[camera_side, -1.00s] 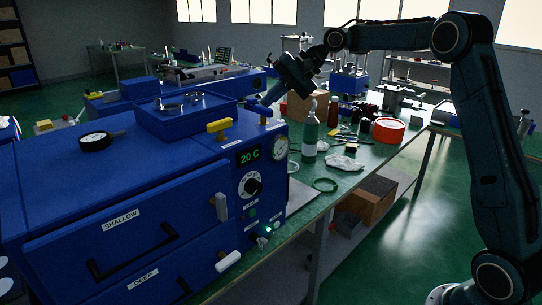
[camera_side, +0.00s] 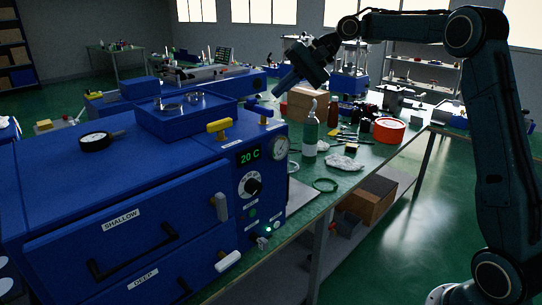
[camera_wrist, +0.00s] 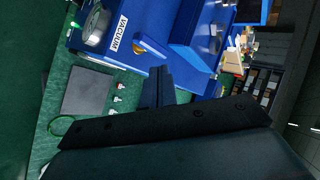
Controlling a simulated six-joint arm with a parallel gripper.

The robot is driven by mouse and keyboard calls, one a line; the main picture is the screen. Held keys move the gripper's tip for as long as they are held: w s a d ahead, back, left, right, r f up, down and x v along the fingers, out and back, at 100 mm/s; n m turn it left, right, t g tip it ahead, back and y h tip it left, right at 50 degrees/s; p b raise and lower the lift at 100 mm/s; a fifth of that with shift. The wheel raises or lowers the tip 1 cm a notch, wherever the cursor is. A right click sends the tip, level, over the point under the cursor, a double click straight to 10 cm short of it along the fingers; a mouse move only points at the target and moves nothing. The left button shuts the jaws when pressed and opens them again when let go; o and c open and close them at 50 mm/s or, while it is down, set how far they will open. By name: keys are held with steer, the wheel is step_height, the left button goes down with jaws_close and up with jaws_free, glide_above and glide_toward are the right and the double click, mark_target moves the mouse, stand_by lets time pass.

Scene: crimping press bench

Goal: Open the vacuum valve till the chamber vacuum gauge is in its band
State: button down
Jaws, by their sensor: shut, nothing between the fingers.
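The round gauge (camera_side: 280,147) is on the cabinet's right face below the valve. The gauge also shows in the wrist view (camera_wrist: 95,27), edge-on, and its needle and band are too small to read. My gripper (camera_side: 275,94) is shut and empty, a little above and apart from the lever. In the wrist view its fingertips (camera_wrist: 160,70) point toward the lever.
A second yellow handle (camera_side: 219,127) stands left of the valve on the cabinet. A raised blue box (camera_side: 187,115) is behind it. A green ring (camera_side: 325,185) and a white cloth (camera_side: 345,163) lie nearby.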

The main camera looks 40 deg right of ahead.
steer(key=v, duration=0.8)
steer(key=shift+d, duration=0.3)
steer(key=c, duration=2)
jaws_free()
steer(key=shift+w, duration=0.1)
steer(key=o, duration=0.6)
steer(key=shift+w+a, duration=0.1)
steer(key=shift+w, duration=0.05)
steer(key=shift+c, duration=0.2)
steer(key=n+g+h, duration=0.2)
steer(key=n+h, duration=0.5)
steer(key=n, duration=0.2)
glide_toward(263, 107)
steer(key=shift+v, duration=2.7)
steer(key=shift+f, duration=0.1)
steer(key=x, duration=1.3)
steer(key=shift+w+f, duration=0.1)
steer(key=shift+f, duration=0.2)
